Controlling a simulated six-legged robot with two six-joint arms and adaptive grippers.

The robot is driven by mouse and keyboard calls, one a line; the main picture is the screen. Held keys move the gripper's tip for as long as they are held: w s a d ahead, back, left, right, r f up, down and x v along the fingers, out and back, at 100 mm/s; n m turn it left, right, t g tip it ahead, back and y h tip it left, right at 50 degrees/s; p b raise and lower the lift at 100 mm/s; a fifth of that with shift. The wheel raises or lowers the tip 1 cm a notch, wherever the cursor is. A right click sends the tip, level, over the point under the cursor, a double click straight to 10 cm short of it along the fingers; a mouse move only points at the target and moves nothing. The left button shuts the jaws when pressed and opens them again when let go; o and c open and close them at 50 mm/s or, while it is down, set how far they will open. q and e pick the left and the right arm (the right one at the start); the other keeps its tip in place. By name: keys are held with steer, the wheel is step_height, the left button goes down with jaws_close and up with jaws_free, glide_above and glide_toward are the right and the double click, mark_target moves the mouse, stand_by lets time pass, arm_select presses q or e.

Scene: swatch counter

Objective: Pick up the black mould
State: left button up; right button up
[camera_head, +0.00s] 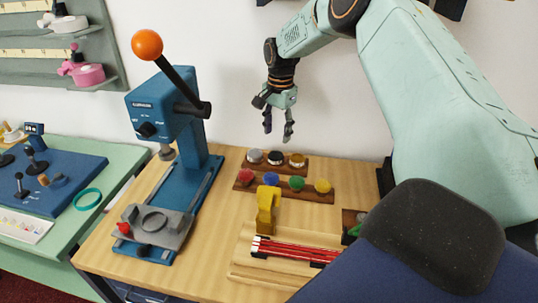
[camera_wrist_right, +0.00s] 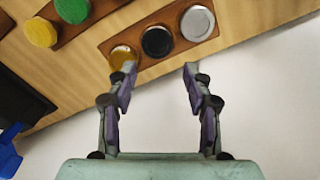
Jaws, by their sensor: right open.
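The black mould (camera_head: 276,157) appears as a dark round disc in the middle of the back wooden rack (camera_head: 247,164), between a grey disc (camera_head: 255,155) and a gold-rimmed one (camera_head: 297,160). In the right wrist view the black mould (camera_wrist_right: 157,42) lies ahead of the fingertips, with the gold disc (camera_wrist_right: 122,57) and silver disc (camera_wrist_right: 198,22) beside it. My right gripper (camera_head: 278,132) is open and empty, pointing down above the back rack. Its spread fingers also show in the right wrist view (camera_wrist_right: 160,71). My left gripper is not in view.
A front rack holds red (camera_head: 245,177), blue (camera_head: 271,179), green (camera_head: 296,183) and yellow (camera_head: 322,186) discs. A blue press (camera_head: 143,108) with an orange knob stands left. The white wall is close behind.

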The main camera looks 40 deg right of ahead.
mark_target(275, 156)
steer(key=shift+s+a+f, duration=0.1)
steer(key=shift+s, duration=0.45)
steer(key=f, duration=0.4)
steer(key=w+f, duration=0.1)
steer(key=f, duration=0.1)
steer(key=shift+a+f+b, duration=0.1)
steer(key=shift+a+b, duration=0.05)
steer(key=shift+b, duration=0.15)
steer(key=shift+s+f, duration=0.15)
steer(key=shift+f, duration=0.15)
steer(key=shift+s+a, duration=0.1)
steer(key=shift+s, duration=0.2)
steer(key=shift+w+f, duration=0.25)
steer(key=shift+w, duration=0.2)
steer(key=shift+c, duration=1.5)
steer(key=shift+s+r, duration=0.2)
steer(key=shift+s, duration=0.1)
steer(key=c, duration=0.5)
steer(key=shift+w+f, duration=0.1)
steer(key=shift+w, duration=0.15)
steer(key=shift+c, duration=0.9)
step_height(275, 156, up, 10)
steer(key=shift+p, duration=0.4)
